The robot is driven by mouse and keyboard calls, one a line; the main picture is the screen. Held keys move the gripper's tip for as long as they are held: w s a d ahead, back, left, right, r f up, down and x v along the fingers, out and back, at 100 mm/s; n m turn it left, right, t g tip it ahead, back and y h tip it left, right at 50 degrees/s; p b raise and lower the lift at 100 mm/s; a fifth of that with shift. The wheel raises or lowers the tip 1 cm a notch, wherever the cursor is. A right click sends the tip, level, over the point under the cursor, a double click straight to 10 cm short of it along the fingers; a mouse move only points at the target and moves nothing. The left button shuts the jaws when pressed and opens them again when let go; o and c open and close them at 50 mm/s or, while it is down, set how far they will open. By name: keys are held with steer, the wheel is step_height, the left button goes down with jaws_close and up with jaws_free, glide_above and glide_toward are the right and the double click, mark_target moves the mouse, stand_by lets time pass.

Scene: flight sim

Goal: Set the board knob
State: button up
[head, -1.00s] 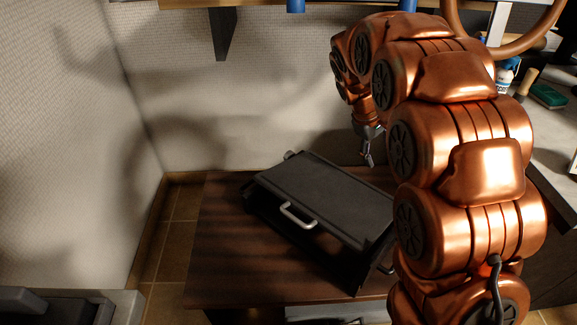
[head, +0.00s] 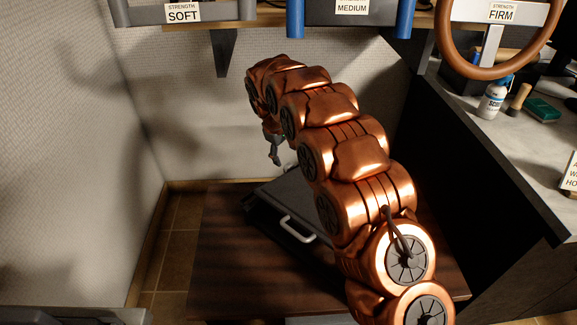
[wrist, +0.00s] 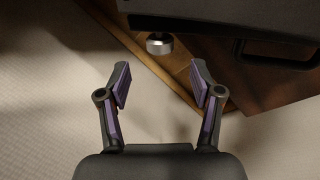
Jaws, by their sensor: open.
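A dark board with a white handle (head: 296,230) lies tilted on the wooden table, partly hidden behind my arm in the head view. In the wrist view a short silver knob (wrist: 160,43) sticks out from the edge of the dark board (wrist: 220,18). My gripper (wrist: 160,72) is open and empty. Its two fingers are spread to either side of the knob's line, with the knob beyond the fingertips and apart from them. In the head view my gripper (head: 276,158) hangs above the board's far left end.
The wooden table (head: 225,250) stands near a pale wall. Above are a shelf bracket (head: 224,52) and holders labelled SOFT, MEDIUM and FIRM, with a brown ring (head: 440,45). A counter at right holds a bottle (head: 494,97) and a green sponge (head: 543,108). The table's left part is bare.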

mark_target(289, 165)
steer(key=b+x, duration=0.1)
steer(key=x, duration=0.6)
steer(key=shift+f+b, duration=0.35)
steer(key=shift+f, duration=0.05)
steer(key=c, duration=1.1)
steer(key=shift+c, duration=0.2)
steer(key=shift+w+d+r+p, duration=0.1)
steer(key=shift+r+p, duration=0.1)
steer(key=shift+p, duration=0.3)
